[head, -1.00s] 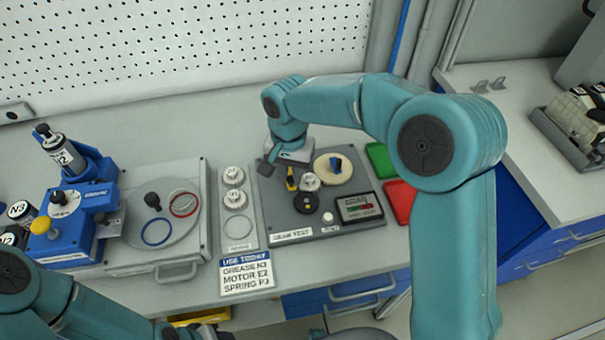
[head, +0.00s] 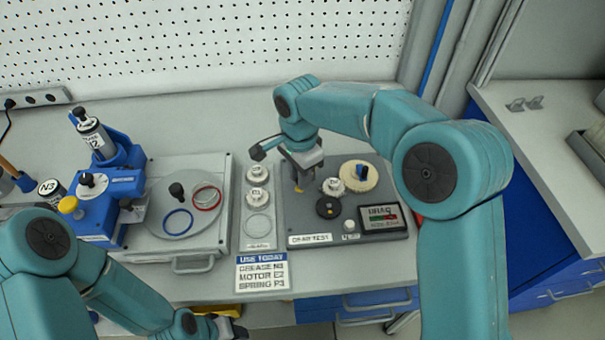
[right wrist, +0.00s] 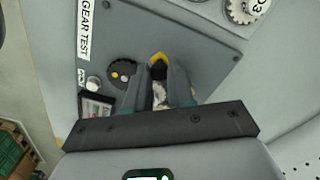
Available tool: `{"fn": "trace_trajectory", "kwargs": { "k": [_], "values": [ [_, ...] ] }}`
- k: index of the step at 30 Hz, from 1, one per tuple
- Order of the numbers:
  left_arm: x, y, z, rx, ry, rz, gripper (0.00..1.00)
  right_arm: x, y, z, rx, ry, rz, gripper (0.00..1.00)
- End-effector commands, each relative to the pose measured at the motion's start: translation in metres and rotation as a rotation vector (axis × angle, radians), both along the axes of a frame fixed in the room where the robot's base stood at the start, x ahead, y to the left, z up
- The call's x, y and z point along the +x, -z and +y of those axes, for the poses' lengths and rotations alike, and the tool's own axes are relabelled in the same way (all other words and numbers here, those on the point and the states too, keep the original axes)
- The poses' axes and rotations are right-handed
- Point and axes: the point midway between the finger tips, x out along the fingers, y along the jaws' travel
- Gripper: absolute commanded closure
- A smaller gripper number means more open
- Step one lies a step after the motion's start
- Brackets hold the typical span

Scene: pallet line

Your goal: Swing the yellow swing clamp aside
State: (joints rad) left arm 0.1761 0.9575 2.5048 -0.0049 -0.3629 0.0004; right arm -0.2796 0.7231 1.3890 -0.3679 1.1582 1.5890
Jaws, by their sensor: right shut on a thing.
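The yellow swing clamp (head: 299,189) is on the grey gear test board (head: 293,222), left of the white gear (head: 333,187). Most of it is hidden by my right gripper (head: 300,170), which points down over it. In the right wrist view, the yellow end of the clamp (right wrist: 158,57) shows at the tips of my right gripper (right wrist: 159,75), whose fingers are shut on it. My left gripper (head: 232,329) is low at the front edge of the bench, away from the board; its jaws are too unclear to read.
On the board are a cream wheel with a blue piece (head: 359,176), a black gear (head: 327,207) and a display (head: 382,218). A strip with small gears (head: 258,243) lies left of the board. A blue press (head: 104,204) and a grey plate with rings (head: 222,240) stand further left.

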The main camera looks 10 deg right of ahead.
Motion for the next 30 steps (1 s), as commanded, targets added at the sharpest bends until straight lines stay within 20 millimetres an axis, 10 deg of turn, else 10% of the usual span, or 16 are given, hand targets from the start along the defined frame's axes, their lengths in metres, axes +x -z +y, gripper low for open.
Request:
{"fn": "trace_trajectory", "kwargs": {
  "k": [11,12,14,23,30],
  "values": [
    [0.0,0.0,0.0,0.0,0.0,0.0,0.57,0.002,-0.003,-0.001,0.002,0.008,-0.011,1.0],
    [0.0,0.0,0.0,0.0,0.0,0.0,0.57,0.002,-0.003,-0.001,0.002,0.008,-0.011,0.64],
    [0.0,0.0,0.0,0.0,0.0,0.0,0.57,0.002,-0.002,-0.001,0.001,0.008,-0.01,0.52],
    [0.0,0.0,0.0,0.0,0.0,0.0,0.57,0.001,-0.003,-0.001,0.001,0.006,-0.005,0.52],
    [0.0,0.0,0.0,0.0,0.0,0.0,0.57,0.002,-0.041,0.0,0.003,0.007,-0.011,0.52]
  ]
}}
